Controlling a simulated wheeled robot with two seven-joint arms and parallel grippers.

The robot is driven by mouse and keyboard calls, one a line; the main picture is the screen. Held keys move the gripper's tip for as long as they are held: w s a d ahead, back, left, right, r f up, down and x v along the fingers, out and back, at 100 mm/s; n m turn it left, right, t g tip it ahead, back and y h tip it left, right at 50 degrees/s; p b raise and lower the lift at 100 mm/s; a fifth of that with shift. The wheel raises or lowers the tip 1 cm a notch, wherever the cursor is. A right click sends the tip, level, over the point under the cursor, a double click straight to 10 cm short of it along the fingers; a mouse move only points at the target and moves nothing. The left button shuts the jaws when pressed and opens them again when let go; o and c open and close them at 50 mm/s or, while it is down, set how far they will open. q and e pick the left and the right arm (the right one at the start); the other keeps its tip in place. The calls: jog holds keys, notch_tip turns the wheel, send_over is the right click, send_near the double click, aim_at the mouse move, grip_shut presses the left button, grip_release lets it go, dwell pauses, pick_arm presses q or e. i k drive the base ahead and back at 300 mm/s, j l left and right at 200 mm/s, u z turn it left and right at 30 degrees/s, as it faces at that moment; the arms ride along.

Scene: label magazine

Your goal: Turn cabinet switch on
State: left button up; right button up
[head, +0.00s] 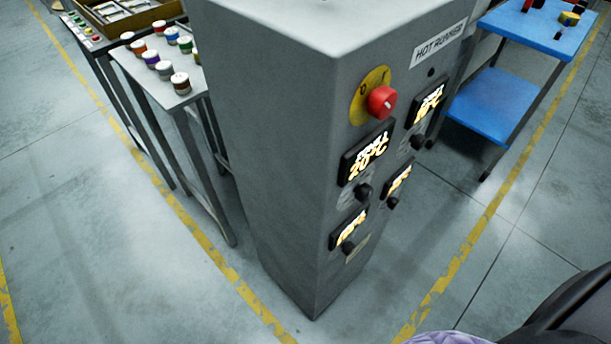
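A tall grey cabinet (285,130) stands in the middle of the head view, with one corner edge towards me. Its right-hand face bears a red rotary switch (381,102) on a round yellow plate (361,108). Which position the switch points to is hard to tell. Below the switch are several lit displays, one of them a temperature display (367,153), with small black knobs (363,191) beside them. A label reading HOT RUNNER (438,45) is above and to the right of the switch. Neither gripper shows in the head view.
A grey table (190,96) with several coloured jars stands left of the cabinet. A blue two-shelf cart (497,105) stands at the right. A dark part, probably mine, fills the lower right corner. The floor in front is clear, with yellow lines.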

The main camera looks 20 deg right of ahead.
aim_at(381, 102)
jog(key=l+z, duration=0.35)
jog(key=k+l+z, duration=0.1)
jog(key=z, duration=0.3)
